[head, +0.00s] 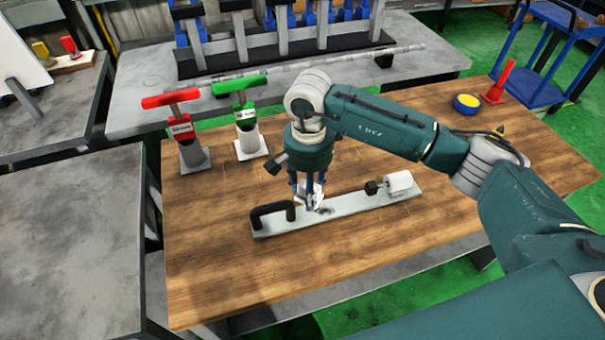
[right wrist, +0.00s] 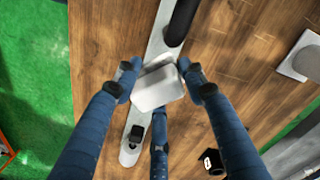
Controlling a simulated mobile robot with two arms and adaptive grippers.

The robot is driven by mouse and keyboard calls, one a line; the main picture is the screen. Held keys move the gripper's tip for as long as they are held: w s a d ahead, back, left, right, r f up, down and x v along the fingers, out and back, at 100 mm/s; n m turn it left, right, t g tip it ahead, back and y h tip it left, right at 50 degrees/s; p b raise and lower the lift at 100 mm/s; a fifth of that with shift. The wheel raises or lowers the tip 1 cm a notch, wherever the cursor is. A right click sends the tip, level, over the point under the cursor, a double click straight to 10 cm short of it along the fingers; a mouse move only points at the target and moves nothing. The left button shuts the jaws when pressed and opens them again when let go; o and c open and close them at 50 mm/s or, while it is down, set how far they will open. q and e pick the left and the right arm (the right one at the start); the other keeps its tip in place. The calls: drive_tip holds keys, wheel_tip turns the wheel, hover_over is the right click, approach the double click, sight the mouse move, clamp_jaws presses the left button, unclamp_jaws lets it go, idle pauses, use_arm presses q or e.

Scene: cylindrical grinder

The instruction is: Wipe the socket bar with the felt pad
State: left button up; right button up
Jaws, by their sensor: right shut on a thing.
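The socket bar (head: 350,208) is a long flat grey bar lying on the wooden bench top. It has a black handle (head: 272,214) at its left end and a white cylinder with a black knob (head: 398,183) near its right end. My right gripper (head: 312,200) points down over the bar, just right of the handle. It is shut on the felt pad, a pale block that shows clearly in the right wrist view (right wrist: 158,88). The pad overlaps the bar there; whether it touches the bar I cannot tell. My left gripper is not in view.
A red-handled tool (head: 184,130) and a green-handled tool (head: 245,120) stand upright in grey holders at the back left of the bench. The bench front (head: 250,285) is clear.

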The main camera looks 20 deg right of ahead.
sight(305, 214)
drive_tip(key=shift+w+a, duration=0.25)
drive_tip(key=shift+w, duration=0.05)
drive_tip(key=shift+f, duration=0.2)
drive_tip(key=shift+s+f+b, duration=0.2)
drive_tip(key=shift+f+b, duration=0.15)
drive_tip(key=shift+f, duration=0.3)
drive_tip(key=shift+c, duration=0.4)
wheel_tip(305, 214, down, 3)
drive_tip(key=shift+w+r+b, duration=0.1)
drive_tip(key=shift+b, duration=0.3)
drive_tip(key=shift+f, duration=0.65)
use_arm(q)
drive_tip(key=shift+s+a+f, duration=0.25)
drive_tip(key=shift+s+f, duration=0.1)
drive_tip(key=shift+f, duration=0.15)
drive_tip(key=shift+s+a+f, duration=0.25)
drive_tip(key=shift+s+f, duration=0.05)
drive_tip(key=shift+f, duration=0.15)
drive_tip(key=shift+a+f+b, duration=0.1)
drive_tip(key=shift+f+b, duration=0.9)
drive_tip(key=shift+b, duration=0.2)
use_arm(e)
drive_tip(key=shift+f, duration=0.95)
